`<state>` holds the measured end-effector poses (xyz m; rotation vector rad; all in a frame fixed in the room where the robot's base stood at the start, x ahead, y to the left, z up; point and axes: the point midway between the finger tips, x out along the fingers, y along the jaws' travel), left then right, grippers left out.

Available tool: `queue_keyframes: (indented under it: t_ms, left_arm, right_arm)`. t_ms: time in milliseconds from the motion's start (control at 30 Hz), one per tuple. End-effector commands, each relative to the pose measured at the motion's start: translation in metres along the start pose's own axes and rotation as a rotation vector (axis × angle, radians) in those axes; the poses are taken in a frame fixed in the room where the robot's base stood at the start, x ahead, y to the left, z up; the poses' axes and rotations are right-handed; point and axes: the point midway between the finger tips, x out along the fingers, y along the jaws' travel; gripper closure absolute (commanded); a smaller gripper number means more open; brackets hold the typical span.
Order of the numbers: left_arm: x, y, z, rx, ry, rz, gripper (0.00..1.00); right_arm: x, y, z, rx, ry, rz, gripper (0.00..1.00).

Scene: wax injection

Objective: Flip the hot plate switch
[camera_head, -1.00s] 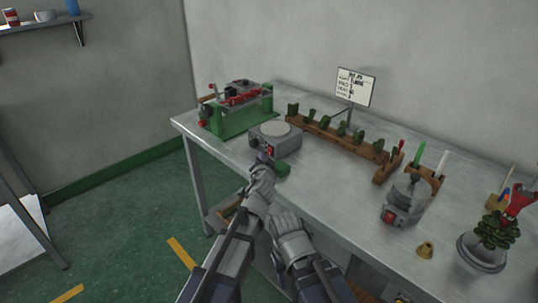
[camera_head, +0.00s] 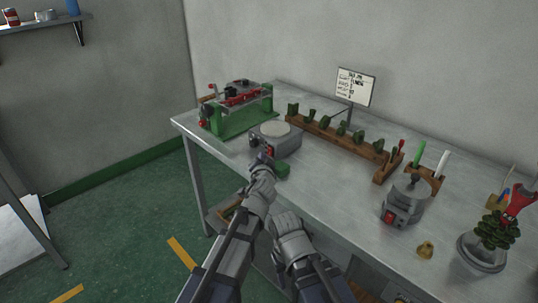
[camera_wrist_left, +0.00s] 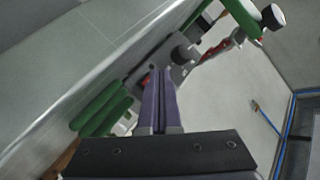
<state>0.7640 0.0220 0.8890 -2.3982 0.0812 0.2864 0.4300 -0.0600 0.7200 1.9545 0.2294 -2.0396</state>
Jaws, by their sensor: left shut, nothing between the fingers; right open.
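The hot plate (camera_head: 275,140) is a grey box with a pale round top, near the left end of the bench. Its small red switch (camera_head: 268,151) is on the front face. My left gripper (camera_head: 264,158) is shut and empty, with its tips close in front of the switch; I cannot tell whether they touch. In the left wrist view, the shut fingers (camera_wrist_left: 160,98) point at a grey body with a small red part, partly hidden behind them. My right gripper (camera_head: 287,222) is open and empty, low in front of the bench edge.
A green block (camera_head: 282,169) lies just right of my left gripper. A green machine (camera_head: 237,118) stands left of the hot plate, and a wooden rack (camera_head: 340,139) with green pieces behind right. A grey pot (camera_head: 405,203) with a red switch stands farther right.

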Motion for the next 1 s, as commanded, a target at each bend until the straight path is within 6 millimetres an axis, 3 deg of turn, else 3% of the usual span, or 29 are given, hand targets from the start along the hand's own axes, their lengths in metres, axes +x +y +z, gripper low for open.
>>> queue_keyframes:
  t_ms: [1000]
  left_arm:
    - [0.0065, 0.0046, -0.0049, 0.000, 0.000, 0.000, 1.00]
  right_arm:
    - [0.0010, -0.0001, -0.0001, 0.000, 0.000, 0.000, 0.50]
